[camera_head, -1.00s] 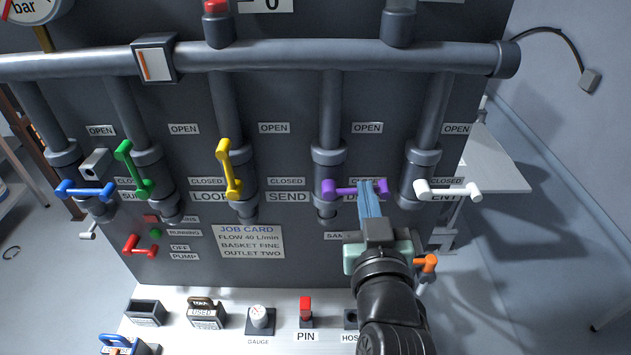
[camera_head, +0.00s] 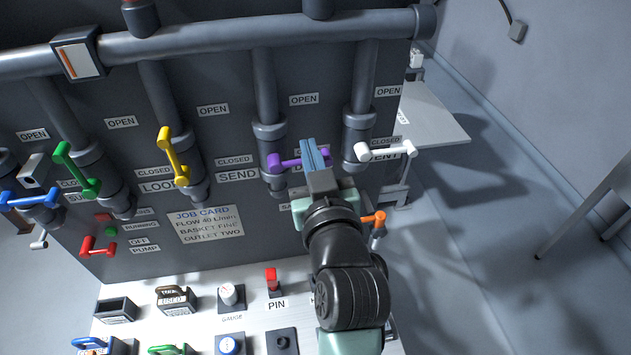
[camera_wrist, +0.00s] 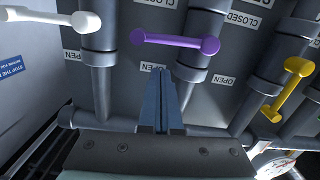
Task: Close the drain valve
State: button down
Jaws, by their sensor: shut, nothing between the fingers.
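My gripper (camera_head: 312,143) is shut and empty. In the head view its blue fingers overlap the lever's right part. In the wrist view the fingertips (camera_wrist: 158,72) appear apart from the lever, with no clear contact.
A white lever (camera_head: 385,151) lies level just right of my gripper. A yellow lever (camera_head: 173,157) and green lever (camera_head: 77,170) point upward to the left. An orange handle (camera_head: 373,217) is beside my wrist. A shelf below holds several small items.

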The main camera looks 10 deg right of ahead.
jog(key=s+r+b, duration=0.1)
jog(key=s+b, duration=0.3)
jog(key=s, duration=0.6)
jog(key=shift+s+r, duration=0.2)
jog(key=shift+r, duration=0.05)
jog(key=shift+a, duration=0.1)
jog(key=s+a+r+t, duration=0.1)
jog(key=a+r+t, duration=0.1)
jog(key=r, duration=0.9)
jog(key=s+a+r+t, duration=0.2)
jog(key=r+t, duration=0.2)
jog(key=r, duration=0.7)
jog(key=s+a+r+m+t, duration=0.1)
jog(key=s+a+r+t, duration=0.1)
jog(key=r, duration=0.9)
jog(key=shift+a+t, duration=0.6)
jog(key=shift+t, duration=0.4)
jog(key=shift+w, duration=0.1)
